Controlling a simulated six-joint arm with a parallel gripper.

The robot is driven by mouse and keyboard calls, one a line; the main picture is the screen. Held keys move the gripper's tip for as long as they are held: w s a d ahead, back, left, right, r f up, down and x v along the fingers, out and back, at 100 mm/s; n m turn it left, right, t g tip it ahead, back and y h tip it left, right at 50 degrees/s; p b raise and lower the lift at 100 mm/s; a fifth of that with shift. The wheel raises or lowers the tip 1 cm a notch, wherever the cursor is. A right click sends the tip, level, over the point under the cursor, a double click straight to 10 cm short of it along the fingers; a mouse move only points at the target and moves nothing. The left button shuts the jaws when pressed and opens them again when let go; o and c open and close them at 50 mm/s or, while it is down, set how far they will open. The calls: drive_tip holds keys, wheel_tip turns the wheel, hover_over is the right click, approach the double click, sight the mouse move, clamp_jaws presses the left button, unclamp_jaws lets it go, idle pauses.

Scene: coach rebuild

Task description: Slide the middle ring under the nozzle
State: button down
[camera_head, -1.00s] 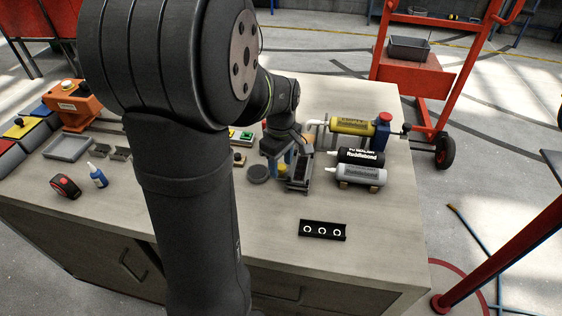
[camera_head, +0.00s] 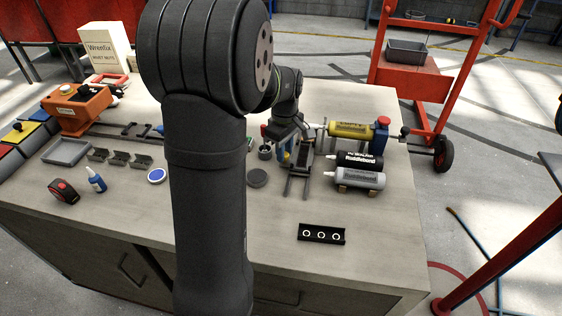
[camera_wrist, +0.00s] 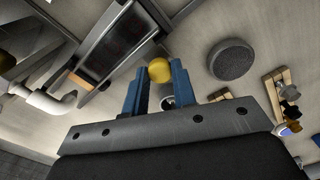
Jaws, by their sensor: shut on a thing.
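A black strip with three white rings (camera_head: 321,234) lies near the table's front right; its middle ring is in the strip. A yellow cartridge (camera_head: 352,130) lies in a blue-ended dispenser at the right, its pale nozzle (camera_head: 318,127) pointing left. A dark carriage (camera_head: 304,149) sits at the far end of two rails (camera_head: 289,188); it also shows in the wrist view (camera_wrist: 112,45). My gripper (camera_wrist: 158,78) has blue fingers shut on a yellow ball knob (camera_wrist: 160,70) beside the carriage.
Black and grey cartridges (camera_head: 359,178) lie on a stand just right of the rails. A dark round disc (camera_head: 257,178) is left of the rails. An orange machine (camera_head: 78,108), grey tray (camera_head: 66,152) and blue bottle (camera_head: 96,179) stand at the left. The front table is mostly clear.

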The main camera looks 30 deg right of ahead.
drive_tip(key=w+d, duration=0.5)
drive_tip(key=shift+w+d, duration=0.2)
drive_tip(key=shift+r, duration=0.1)
drive_tip(key=c, duration=1.2)
unclamp_jaws()
drive_tip(key=shift+o, duration=0.2)
wheel_tip(320, 180, up, 17)
drive_tip(key=shift+r, duration=0.15)
